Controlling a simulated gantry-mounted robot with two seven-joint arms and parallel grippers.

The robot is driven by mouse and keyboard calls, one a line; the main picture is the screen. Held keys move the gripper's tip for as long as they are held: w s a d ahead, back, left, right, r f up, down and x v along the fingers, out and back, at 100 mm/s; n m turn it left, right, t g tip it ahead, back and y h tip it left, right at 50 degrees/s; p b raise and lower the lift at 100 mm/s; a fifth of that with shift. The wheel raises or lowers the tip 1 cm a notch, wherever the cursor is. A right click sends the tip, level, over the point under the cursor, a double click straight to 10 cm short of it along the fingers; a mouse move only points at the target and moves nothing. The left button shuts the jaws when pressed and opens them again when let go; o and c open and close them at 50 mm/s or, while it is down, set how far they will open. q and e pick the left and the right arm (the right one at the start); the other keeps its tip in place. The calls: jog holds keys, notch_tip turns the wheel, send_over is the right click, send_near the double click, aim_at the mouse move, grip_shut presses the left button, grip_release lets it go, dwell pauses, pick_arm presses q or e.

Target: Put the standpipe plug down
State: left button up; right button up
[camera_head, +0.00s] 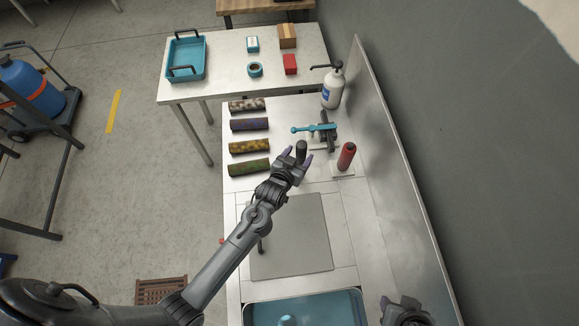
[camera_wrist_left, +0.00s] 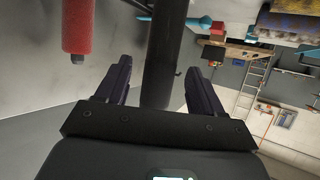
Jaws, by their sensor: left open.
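A dark upright cylinder (camera_head: 301,148), which I take to be the standpipe plug, stands on the grey bench; its lower end is hidden by my gripper. My left gripper (camera_head: 297,157) is open, with one finger on each side of the cylinder. In the left wrist view the black cylinder (camera_wrist_left: 166,55) shows between the two spread fingers (camera_wrist_left: 153,82), with a gap on each side. My right gripper (camera_head: 405,308) shows only in part at the bottom right, and its jaws are unclear.
A red cylinder (camera_head: 347,156) stands on a pale base close to the right. A teal-handled fitting (camera_head: 315,129) is just behind. A white pump bottle (camera_head: 332,90) stands farther back.

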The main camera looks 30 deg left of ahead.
pick_arm(q)
jog(key=s+a+r+g, duration=0.1)
jog(key=s+r+g, duration=0.1)
jog(key=s, duration=0.7)
jog(key=s+a+r+m+g, duration=0.1)
jog(key=s+g, duration=0.3)
jog(key=s, duration=0.6)
jog(key=s+a+r+m+g, duration=0.1)
jog(key=s+a+r+g, duration=0.1)
jog(key=s, duration=0.8)
jog(key=shift+s+a+r+g, duration=0.2)
jog(key=shift+r+g, duration=0.3)
jog(key=shift+g, duration=0.5)
